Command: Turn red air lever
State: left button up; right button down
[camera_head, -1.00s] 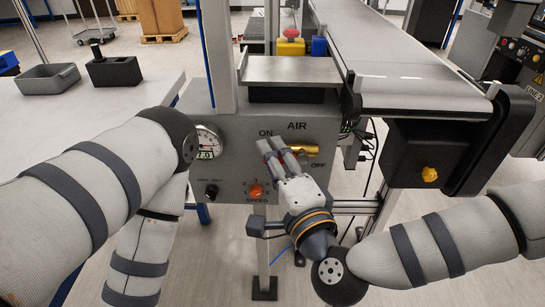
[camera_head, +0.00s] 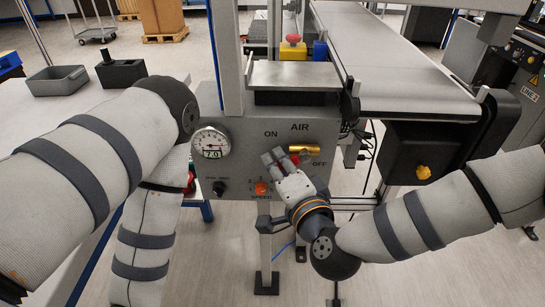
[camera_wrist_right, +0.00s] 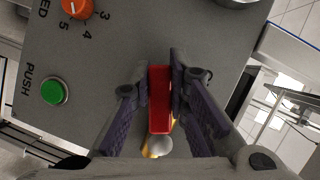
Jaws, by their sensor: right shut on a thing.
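The red air lever (camera_wrist_right: 159,98) lies between the two fingers of my right gripper (camera_wrist_right: 158,88) in the wrist view, and the gripper is shut on it. In the head view a small red part of the lever (camera_head: 295,159) shows beside the fingers. The brass valve body (camera_head: 304,149) sits on the grey panel (camera_head: 240,150) under the AIR label, just above OFF. My right gripper (camera_head: 273,157) is below ON and left of the valve in the head view. My left arm comes in from the left; its gripper does not show.
A pressure gauge (camera_head: 211,142) sits on the panel's left, with an orange speed knob (camera_head: 261,188) below the gripper. The wrist view also shows a green push button (camera_wrist_right: 54,91). The conveyor (camera_head: 395,70) runs behind, to the right.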

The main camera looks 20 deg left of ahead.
jog(key=shift+d+f+n+h, duration=0.2)
jog(key=shift+f+n+h, duration=0.1)
jog(key=shift+n, duration=0.4)
jog(key=c, duration=1.5)
grip_release()
jog(key=v, duration=1.2)
